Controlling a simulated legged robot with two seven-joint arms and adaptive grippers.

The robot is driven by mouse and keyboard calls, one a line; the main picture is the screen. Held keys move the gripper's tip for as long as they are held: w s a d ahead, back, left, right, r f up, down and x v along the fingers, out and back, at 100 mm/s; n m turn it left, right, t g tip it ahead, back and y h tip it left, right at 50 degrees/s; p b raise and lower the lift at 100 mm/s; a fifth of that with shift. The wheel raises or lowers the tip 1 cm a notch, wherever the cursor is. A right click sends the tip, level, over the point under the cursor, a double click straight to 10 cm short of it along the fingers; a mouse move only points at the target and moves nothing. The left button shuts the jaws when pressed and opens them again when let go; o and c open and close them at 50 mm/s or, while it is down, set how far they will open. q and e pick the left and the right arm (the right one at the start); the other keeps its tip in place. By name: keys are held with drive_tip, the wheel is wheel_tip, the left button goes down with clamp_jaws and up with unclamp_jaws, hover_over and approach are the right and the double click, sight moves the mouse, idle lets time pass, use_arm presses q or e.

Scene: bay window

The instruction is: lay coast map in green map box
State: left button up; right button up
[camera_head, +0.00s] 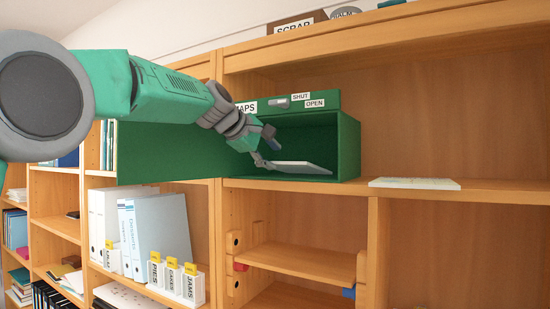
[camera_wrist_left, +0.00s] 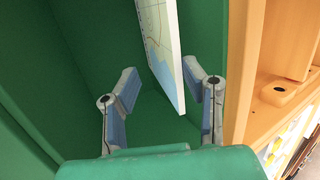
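The green map box (camera_head: 349,145) stands on the shelf with its front open. A thin map with blue and sandy areas, apparently the coast map (camera_head: 300,168), lies flat on the box floor near the opening. It also shows in the left wrist view (camera_wrist_left: 160,45), its edge reaching between my fingers. My left gripper (camera_head: 264,154) is at the box mouth, at the map's left end. In the left wrist view my gripper (camera_wrist_left: 160,88) is open, with a clear gap between the left finger and the map. The right finger is close to the map; contact is unclear. My right gripper is out of view.
A second flat, pale sheet (camera_head: 415,183) lies on the shelf right of the box, with bare shelf around it. A green panel (camera_head: 170,153) extends left of the opening. White binders (camera_head: 160,235) and labelled boxes (camera_head: 175,278) stand on the shelf below.

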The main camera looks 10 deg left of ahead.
use_arm(q)
drive_tip(key=shift+w+d+r, duration=0.1)
drive_tip(key=shift+d, duration=0.45)
drive_tip(key=shift+s+a+r, duration=0.2)
drive_tip(key=shift+s+a, duration=0.3)
drive_tip(key=shift+a, duration=0.25)
drive_tip(key=shift+s+a+r+b, duration=0.25)
drive_tip(key=shift+s+a+b, duration=0.1)
drive_tip(key=shift+s, duration=0.15)
drive_tip(key=shift+s+d+r, duration=0.15)
drive_tip(key=shift+d, duration=0.2)
drive_tip(key=shift+s+a+r, duration=0.1)
drive_tip(key=shift+s+r, duration=0.1)
drive_tip(key=shift+s, duration=0.05)
drive_tip(key=shift+s+a+r, duration=0.35)
drive_tip(key=shift+s+a, duration=0.3)
drive_tip(key=shift+s, duration=0.05)
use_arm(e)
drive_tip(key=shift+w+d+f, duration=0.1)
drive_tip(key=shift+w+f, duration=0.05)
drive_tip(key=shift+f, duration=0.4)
